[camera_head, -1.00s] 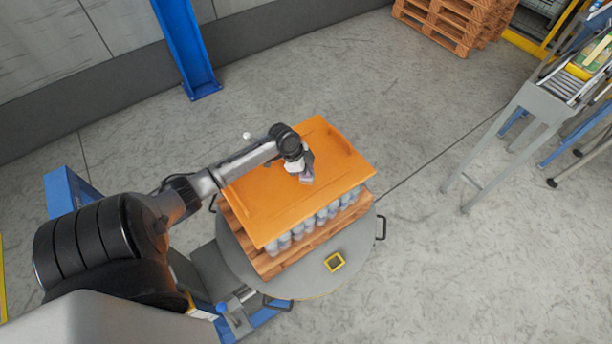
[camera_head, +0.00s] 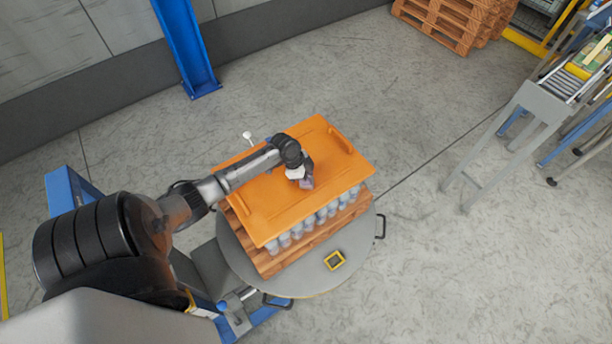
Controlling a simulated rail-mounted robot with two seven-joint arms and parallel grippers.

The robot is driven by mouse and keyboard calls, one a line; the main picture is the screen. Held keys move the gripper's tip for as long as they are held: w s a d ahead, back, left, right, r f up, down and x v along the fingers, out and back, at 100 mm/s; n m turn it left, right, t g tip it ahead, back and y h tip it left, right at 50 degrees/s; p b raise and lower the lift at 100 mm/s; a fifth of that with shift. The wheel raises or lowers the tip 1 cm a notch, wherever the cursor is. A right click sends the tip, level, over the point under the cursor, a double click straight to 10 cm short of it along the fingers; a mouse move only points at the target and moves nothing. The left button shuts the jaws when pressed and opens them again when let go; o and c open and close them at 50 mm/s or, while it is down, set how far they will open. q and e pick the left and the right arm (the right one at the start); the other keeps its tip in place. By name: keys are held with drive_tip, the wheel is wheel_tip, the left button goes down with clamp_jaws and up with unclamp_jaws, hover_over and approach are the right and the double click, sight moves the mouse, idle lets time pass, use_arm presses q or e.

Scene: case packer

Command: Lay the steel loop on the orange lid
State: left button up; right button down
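The orange lid (camera_head: 262,205) lies flat on top of a layer of grey cans on a wooden pallet. My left gripper (camera_head: 307,183) is over the middle-right part of the lid, pointing down at it. Its fingers are small and dark, so I cannot tell whether they are open or shut, or whether they touch the lid. I cannot make out a steel loop for certain; nothing clearly shows in the fingers. My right gripper is not in view.
The cans (camera_head: 297,231) and pallet (camera_head: 272,264) stand on a round grey turntable (camera_head: 300,282) with side handles and a yellow square mark. A conveyor (camera_head: 535,100) stands at the right, a blue post (camera_head: 186,45) at the back. The floor between is clear.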

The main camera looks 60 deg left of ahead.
use_arm(q)
drive_tip(key=shift+o, duration=0.7)
drive_tip(key=shift+r, duration=0.1)
drive_tip(key=shift+r, duration=0.2)
drive_tip(key=v, duration=1.1)
drive_tip(key=shift+s+r, duration=0.15)
drive_tip(key=shift+r, duration=0.2)
drive_tip(key=shift+a, duration=0.1)
